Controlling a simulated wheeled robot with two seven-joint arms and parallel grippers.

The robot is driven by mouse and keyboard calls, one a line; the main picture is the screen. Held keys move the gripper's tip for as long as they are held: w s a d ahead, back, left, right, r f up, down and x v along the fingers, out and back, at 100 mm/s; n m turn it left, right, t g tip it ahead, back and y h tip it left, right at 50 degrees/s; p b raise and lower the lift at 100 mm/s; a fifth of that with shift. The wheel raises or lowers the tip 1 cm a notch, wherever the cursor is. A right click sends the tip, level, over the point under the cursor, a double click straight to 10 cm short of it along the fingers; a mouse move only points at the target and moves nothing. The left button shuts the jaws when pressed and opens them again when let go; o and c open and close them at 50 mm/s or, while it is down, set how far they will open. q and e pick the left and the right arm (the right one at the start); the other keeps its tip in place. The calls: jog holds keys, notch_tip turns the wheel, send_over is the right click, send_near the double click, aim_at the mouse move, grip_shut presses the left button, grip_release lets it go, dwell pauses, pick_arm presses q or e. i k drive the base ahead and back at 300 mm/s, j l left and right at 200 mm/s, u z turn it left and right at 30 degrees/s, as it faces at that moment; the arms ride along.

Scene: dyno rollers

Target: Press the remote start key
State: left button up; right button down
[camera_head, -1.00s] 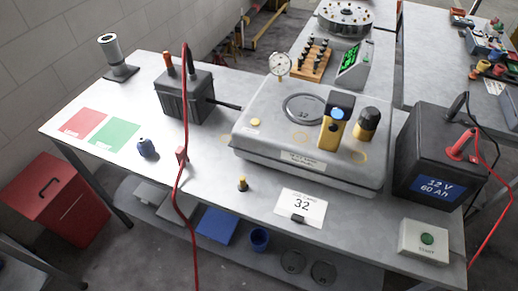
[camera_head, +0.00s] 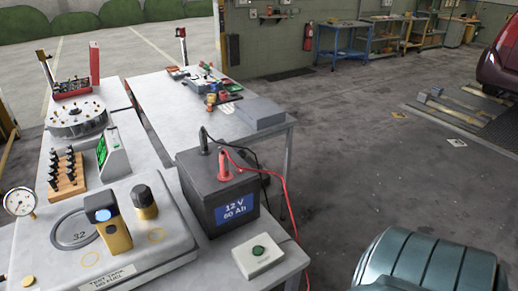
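A pale box with a round green button (camera_head: 259,251) on its top sits at the near right corner of the grey table. It stands just in front of the black battery (camera_head: 218,192), apart from it. Lettering below the button is too small to read now. Neither of my grippers is in view, and nothing touches the box or the button.
The battery is marked 12 V 60 Ah, with red and black cables; a red cable (camera_head: 287,197) hangs over the table's right edge. A test tank (camera_head: 155,235) with a yellow-black device (camera_head: 108,222) stands left. A second table (camera_head: 180,100) is behind. Open floor (camera_head: 370,165) lies right.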

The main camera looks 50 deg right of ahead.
aim_at(257, 251)
jog(key=z, duration=1.5)
jog(key=i+j, duration=0.1)
jog(key=i, duration=0.4)
